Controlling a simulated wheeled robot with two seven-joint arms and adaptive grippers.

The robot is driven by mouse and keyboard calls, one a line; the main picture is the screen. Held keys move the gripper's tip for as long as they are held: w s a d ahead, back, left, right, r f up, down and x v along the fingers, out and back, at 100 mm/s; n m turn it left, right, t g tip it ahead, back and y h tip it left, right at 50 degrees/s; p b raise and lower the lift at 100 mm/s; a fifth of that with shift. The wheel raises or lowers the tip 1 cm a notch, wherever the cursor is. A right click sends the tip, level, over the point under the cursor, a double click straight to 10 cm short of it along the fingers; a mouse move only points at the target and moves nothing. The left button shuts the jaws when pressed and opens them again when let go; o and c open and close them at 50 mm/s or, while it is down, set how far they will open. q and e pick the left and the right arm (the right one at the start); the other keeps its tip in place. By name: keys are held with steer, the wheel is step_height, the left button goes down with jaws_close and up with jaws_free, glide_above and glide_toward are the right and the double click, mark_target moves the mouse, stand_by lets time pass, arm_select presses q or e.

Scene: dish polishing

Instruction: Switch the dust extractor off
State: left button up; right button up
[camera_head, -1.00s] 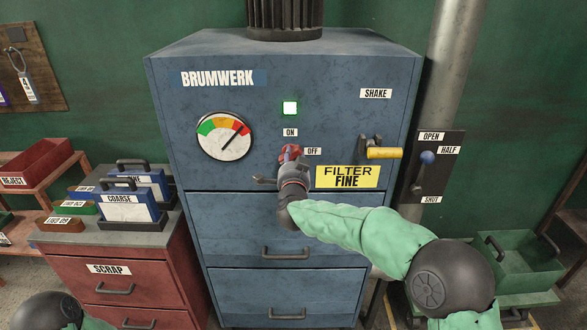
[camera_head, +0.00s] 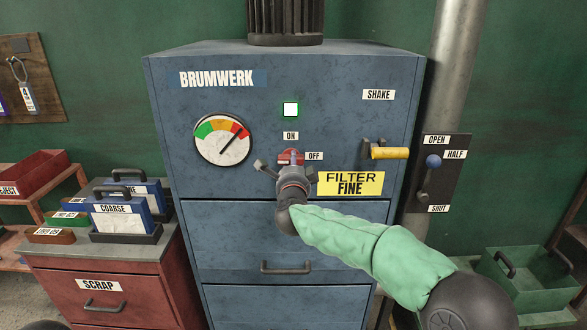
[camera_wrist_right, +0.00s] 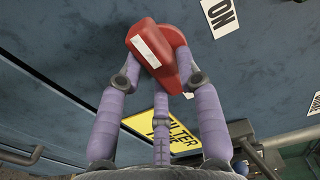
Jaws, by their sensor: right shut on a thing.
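The blue dust extractor cabinet (camera_head: 226,105), marked BRUMWERK, stands in the middle of the head view. Its red rotary switch (camera_head: 290,156) sits between the ON label (camera_head: 291,136) above and the OFF label (camera_head: 314,156) at right. The lamp (camera_head: 291,109) above glows white with a green rim. My right gripper (camera_head: 288,168) is shut on the switch. The wrist view shows its purple fingers (camera_wrist_right: 159,79) around the red knob (camera_wrist_right: 153,53), which bears a white stripe. I cannot tell which label the knob points at. My left gripper is out of view.
A gauge (camera_head: 223,140) has its needle in the red. A yellow handle (camera_head: 389,153) and the FILTER FINE sign (camera_head: 350,183) are right of the switch. A pipe lever (camera_head: 431,164) stands further right. Filter cases (camera_head: 123,218) stand on the red SCRAP cabinet (camera_head: 90,299) at left.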

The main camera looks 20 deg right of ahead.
steer(key=shift+f, duration=0.1)
stand_by(0.3)
steer(key=o, duration=1.1)
steer(key=shift+o, duration=0.2)
steer(key=v, duration=1.2)
